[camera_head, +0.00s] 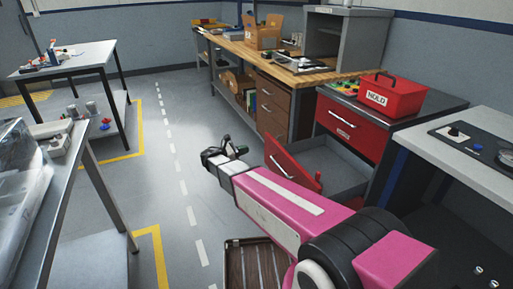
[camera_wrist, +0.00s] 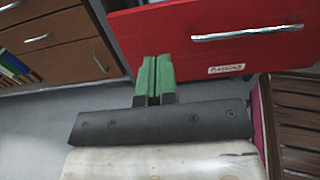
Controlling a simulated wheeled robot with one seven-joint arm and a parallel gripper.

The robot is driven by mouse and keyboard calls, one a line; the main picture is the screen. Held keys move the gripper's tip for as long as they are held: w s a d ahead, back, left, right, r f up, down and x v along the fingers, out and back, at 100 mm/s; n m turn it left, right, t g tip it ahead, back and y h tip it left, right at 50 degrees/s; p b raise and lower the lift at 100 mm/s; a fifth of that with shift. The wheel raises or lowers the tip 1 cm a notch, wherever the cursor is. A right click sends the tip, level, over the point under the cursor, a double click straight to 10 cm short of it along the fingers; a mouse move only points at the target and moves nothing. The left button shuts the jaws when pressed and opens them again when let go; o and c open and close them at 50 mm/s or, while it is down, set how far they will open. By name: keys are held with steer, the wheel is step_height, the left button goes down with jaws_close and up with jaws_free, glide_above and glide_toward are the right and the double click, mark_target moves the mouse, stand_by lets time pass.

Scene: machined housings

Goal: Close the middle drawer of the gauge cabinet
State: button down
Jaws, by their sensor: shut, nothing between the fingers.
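The gauge cabinet (camera_head: 352,128) stands at the right of the head view, with a red upper drawer that is shut. Below it the middle drawer (camera_head: 292,166) is pulled well out, its red front angled towards the aisle and its grey inside showing. My gripper (camera_head: 240,150) is shut and empty, out in front of the open drawer front and apart from it in the head view. In the wrist view my green fingertips (camera_wrist: 155,76) are together, near the lower left of a red drawer front (camera_wrist: 215,50) with a silver handle and a white label. I cannot tell whether they touch it.
A red toolbox (camera_head: 392,97) sits on the cabinet. A wooden workbench (camera_head: 262,60) with brown drawers (camera_head: 272,105) stands beyond it. A grey bench (camera_head: 480,150) is at the right. A slatted crate (camera_head: 258,265) lies on the floor below my arm. The aisle at left is clear.

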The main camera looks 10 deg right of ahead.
mark_target(273, 142)
steer(key=x, duration=1.3)
steer(key=shift+d, duration=0.1)
steer(key=x, duration=2.8)
steer(key=shift+d+f, duration=0.1)
steer(key=f+v, duration=0.1)
steer(key=v, duration=1.3)
steer(key=x, duration=1.4)
steer(key=shift+s, duration=0.2)
